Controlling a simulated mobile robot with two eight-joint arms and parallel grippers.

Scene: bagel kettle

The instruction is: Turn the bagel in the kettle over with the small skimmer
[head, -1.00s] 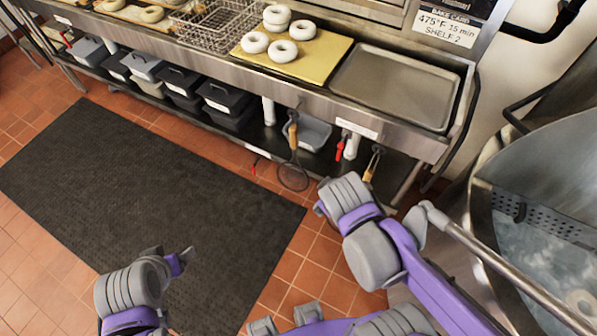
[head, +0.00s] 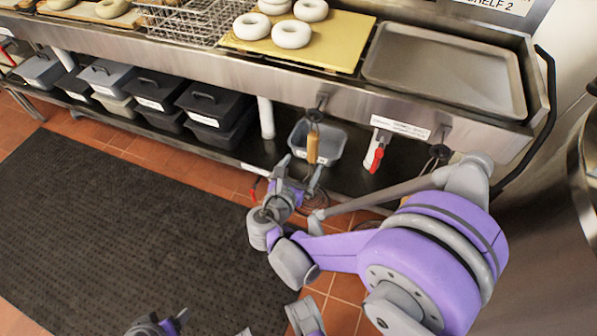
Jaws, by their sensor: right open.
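A skimmer with a wooden handle (head: 312,148) hangs from a hook on the front of the steel counter; its mesh is largely hidden behind my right gripper. My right gripper (head: 301,172) is open just below and around the lower handle in the picture; whether it touches is unclear. A second skimmer (head: 437,156) hangs further right, mostly hidden behind my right arm. I cannot tell which one is the small skimmer. Only the rim of the kettle (head: 583,185) shows at the right edge; its inside and the bagel there are out of view. My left gripper (head: 165,324) is cut off at the bottom edge.
The counter holds an empty metal tray (head: 445,65), a yellow board (head: 345,38) with several bagels, and a wire basket (head: 190,22). Bins (head: 213,105) fill the lower shelf. A dark mat (head: 120,230) covers open floor.

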